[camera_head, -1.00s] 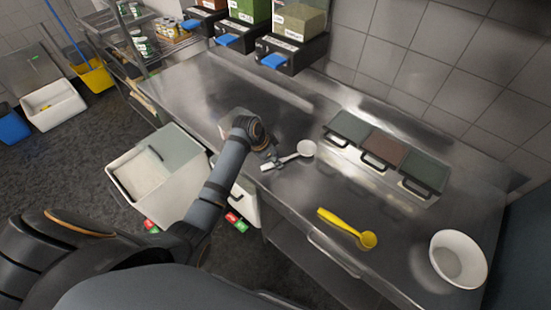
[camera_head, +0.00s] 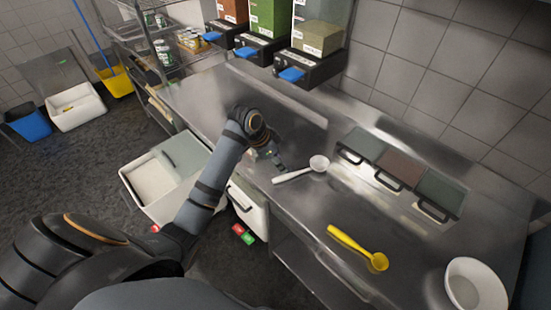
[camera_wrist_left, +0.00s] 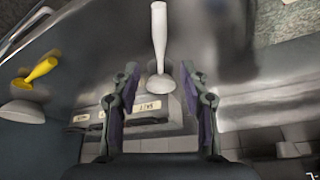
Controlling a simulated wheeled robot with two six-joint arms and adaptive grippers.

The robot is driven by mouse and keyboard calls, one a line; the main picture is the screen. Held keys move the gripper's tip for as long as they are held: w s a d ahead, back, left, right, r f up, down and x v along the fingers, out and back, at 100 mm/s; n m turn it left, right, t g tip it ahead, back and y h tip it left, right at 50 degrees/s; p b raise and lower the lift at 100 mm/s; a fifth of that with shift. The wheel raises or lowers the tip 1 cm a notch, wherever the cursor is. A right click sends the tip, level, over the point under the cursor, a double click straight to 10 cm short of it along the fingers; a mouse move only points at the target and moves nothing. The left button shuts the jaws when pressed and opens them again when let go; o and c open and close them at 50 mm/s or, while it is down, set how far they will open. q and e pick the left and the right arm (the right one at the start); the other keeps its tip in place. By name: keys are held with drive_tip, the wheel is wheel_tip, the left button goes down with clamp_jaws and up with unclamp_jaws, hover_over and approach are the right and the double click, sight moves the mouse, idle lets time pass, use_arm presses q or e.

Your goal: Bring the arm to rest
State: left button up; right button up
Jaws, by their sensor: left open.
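My left arm reaches in from the left in the head view, over the steel counter. My left gripper (camera_head: 275,160) is above the counter, just behind the handle of a white spoon (camera_head: 302,170). In the left wrist view the gripper (camera_wrist_left: 160,95) has its two fingers wide apart and nothing held between them. The white spoon (camera_wrist_left: 159,40) lies ahead of the fingers there, with its bowl in line with the gap. My right gripper is not in view.
A yellow spoon (camera_head: 357,247) and a white bowl (camera_head: 476,284) are on the counter at the right. Three lidded containers (camera_head: 400,172) sit near the wall. Dispensers (camera_head: 306,70) hang at the back. White bins (camera_head: 150,185) stand on the floor at the left.

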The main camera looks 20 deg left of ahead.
use_arm(q)
drive_tip(key=v, duration=0.3)
drive_tip(key=shift+r, duration=0.1)
idle(0.3)
